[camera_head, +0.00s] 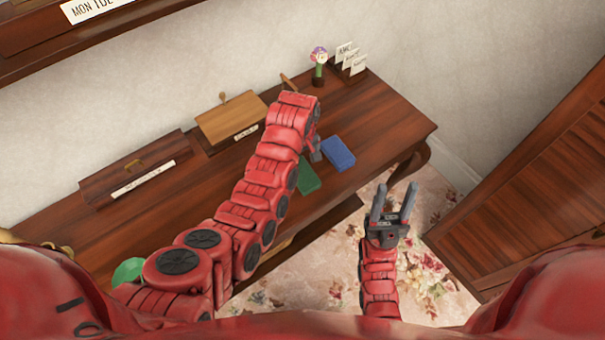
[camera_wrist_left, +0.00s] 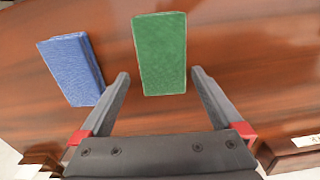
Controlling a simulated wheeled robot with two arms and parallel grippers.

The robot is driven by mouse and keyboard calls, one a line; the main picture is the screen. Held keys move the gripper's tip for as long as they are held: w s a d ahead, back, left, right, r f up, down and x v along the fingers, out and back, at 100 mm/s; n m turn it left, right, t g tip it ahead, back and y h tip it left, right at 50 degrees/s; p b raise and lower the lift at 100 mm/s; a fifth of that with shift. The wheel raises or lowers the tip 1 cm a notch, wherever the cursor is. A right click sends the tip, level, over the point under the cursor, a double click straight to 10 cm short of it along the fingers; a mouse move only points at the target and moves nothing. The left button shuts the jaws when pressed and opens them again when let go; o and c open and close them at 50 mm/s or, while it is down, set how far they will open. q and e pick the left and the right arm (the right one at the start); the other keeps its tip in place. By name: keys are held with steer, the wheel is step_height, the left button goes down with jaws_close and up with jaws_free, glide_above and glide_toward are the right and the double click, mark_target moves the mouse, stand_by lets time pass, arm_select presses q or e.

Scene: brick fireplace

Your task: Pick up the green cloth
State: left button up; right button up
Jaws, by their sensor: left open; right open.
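The green cloth (camera_head: 308,177) is a folded rectangle on the wooden desk, partly hidden by my left arm in the head view. In the left wrist view the green cloth (camera_wrist_left: 160,50) lies flat and whole. My left gripper (camera_wrist_left: 160,76) is open, with its fingertips on either side of the cloth's near end in the picture. I cannot tell its height above the desk. In the head view that gripper is mostly hidden by its own arm. My right gripper (camera_head: 396,188) is open and empty, in front of the desk above the floral carpet.
A blue folded cloth (camera_head: 338,153) lies beside the green one; it also shows in the left wrist view (camera_wrist_left: 72,68). Wooden boxes (camera_head: 230,120), a figurine (camera_head: 319,66) and a card holder (camera_head: 348,64) stand along the back. The desk's right end (camera_head: 395,120) is clear.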

mark_target(301, 170)
arm_select(q)
step_height(301, 170, down, 3)
steer(key=shift+s+a+p, duration=0.1)
steer(key=shift+a+p, duration=0.05)
steer(key=shift+p, duration=0.8)
steer(key=shift+f, duration=0.9)
steer(key=c, duration=1.1)
steer(key=shift+c, duration=0.2)
steer(key=shift+r, duration=0.2)
